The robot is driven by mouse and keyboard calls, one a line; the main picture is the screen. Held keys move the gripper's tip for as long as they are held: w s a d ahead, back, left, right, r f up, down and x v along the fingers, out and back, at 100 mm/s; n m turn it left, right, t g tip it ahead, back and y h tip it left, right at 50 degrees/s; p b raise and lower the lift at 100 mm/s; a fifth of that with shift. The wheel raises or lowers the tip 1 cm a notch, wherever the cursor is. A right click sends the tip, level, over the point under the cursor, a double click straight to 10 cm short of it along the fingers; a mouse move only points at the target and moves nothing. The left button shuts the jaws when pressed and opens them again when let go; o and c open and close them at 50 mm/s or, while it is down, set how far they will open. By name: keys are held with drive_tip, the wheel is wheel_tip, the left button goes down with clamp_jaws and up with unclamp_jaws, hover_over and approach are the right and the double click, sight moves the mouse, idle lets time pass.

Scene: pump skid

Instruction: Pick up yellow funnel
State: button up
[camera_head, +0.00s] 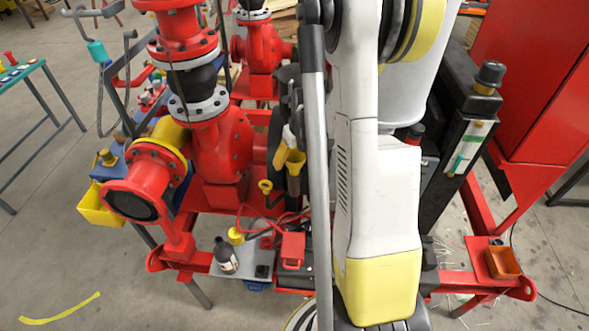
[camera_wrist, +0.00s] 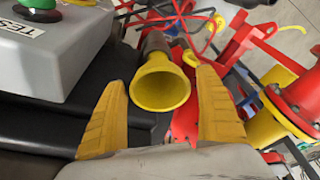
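The yellow funnel (camera_wrist: 160,88) shows in the wrist view with its wide mouth toward the camera, at the upper end of a dark cylindrical part (camera_wrist: 154,43). My gripper (camera_wrist: 161,77) is open, with one yellow finger to each side of the funnel and visible gaps between. The fingers do not appear to touch it; the exact depth is hard to tell. In the head view, what looks like the funnel (camera_head: 296,159) is beside the dark hose, left of my arm. My gripper (camera_head: 284,150) is only partly visible there, mostly hidden by my arm.
A grey box (camera_wrist: 55,45) with green and black buttons stands close at the wrist view's upper left. Red pipework and flanges (camera_wrist: 298,95) lie at right. In the head view, a dark bottle (camera_head: 225,256) and a red padlock-like item (camera_head: 292,250) sit on the skid's front.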

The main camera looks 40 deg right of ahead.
drive_tip(key=c, duration=1.1)
wheel_tip(320, 180, up, 10)
drive_tip(key=shift+r+p, duration=0.1)
drive_tip(key=shift+p, duration=0.35)
